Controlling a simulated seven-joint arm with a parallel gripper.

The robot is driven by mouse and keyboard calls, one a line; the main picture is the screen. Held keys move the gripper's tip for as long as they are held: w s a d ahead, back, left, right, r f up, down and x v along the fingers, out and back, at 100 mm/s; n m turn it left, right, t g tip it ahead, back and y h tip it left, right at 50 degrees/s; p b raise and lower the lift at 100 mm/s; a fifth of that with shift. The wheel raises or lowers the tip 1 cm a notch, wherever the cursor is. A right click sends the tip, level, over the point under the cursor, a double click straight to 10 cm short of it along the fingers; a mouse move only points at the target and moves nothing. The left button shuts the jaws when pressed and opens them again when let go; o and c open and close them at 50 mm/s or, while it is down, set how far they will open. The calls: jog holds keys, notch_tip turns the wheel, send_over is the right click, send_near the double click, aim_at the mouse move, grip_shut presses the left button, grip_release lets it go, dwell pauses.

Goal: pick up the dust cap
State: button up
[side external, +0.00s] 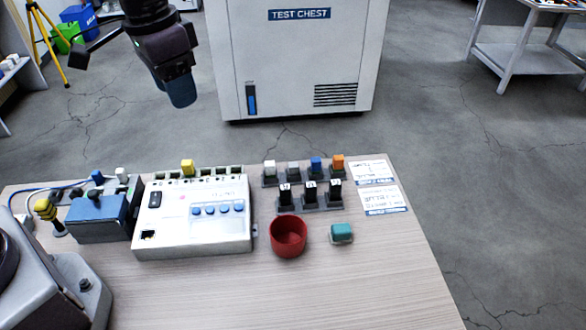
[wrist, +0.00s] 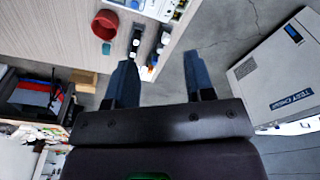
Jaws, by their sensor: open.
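I cannot tell for certain which object is the dust cap. The wrist view shows the red cup (wrist: 105,25) and teal piece (wrist: 106,48) at upper left. My gripper (side external: 181,92) is up beyond the table's back edge, apart from them all. In the wrist view its fingers (wrist: 160,78) are spread and empty.
A white box (side external: 195,238) with blue buttons and a yellow piece (side external: 188,168) stands left of the cup. A blue box (side external: 97,218) stands farther left. Two printed cards (side external: 385,199) lie at right. The table's front right is clear. A test chest (side external: 295,60) stands behind.

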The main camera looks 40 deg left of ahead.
jog(key=w+d+f+m+g, duration=0.1)
jog(key=w+d+f+m, duration=0.35)
jog(key=w+f, duration=0.85)
jog(key=m+t, duration=0.1)
jog(key=m, duration=0.1)
send_near(293, 164)
jog(key=shift+h, duration=0.4)
jog(key=f, duration=0.9)
jog(key=shift+w+d+f, duration=0.1)
jog(key=shift+w+f, duration=0.05)
jog(key=shift+w, duration=0.2)
grip_shut()
